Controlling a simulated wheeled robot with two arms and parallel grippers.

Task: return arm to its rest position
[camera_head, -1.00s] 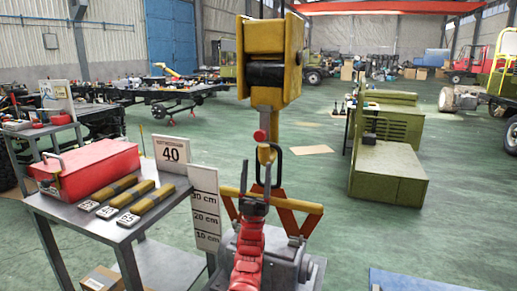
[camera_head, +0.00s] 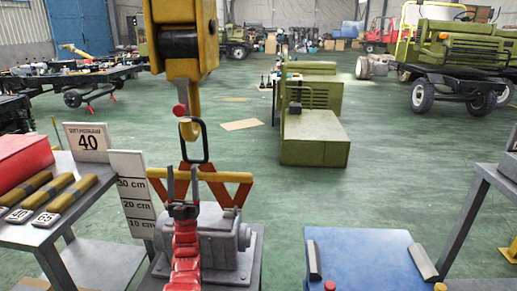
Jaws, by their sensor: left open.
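My left gripper (camera_head: 182,182) ends a red arm that comes up from the bottom of the head view. Its two dark fingers point up and stand apart, with nothing seen between them. Behind them is a yellow bar with orange-red angled legs (camera_head: 232,189) over a grey machine housing (camera_head: 222,240). A dark ring (camera_head: 204,140) rises above the bar by the yellow crane hook (camera_head: 190,129). The fingers overlap the bar in the picture; I cannot tell whether they touch it. My right gripper is not in view.
The yellow hoist block (camera_head: 182,70) hangs above. A grey cart at left carries a red box (camera_head: 22,158), striped bars (camera_head: 60,198) and a "40" sign (camera_head: 87,142). A blue-topped surface (camera_head: 365,262) is at lower right. A green cabinet (camera_head: 315,138) stands beyond on open floor.

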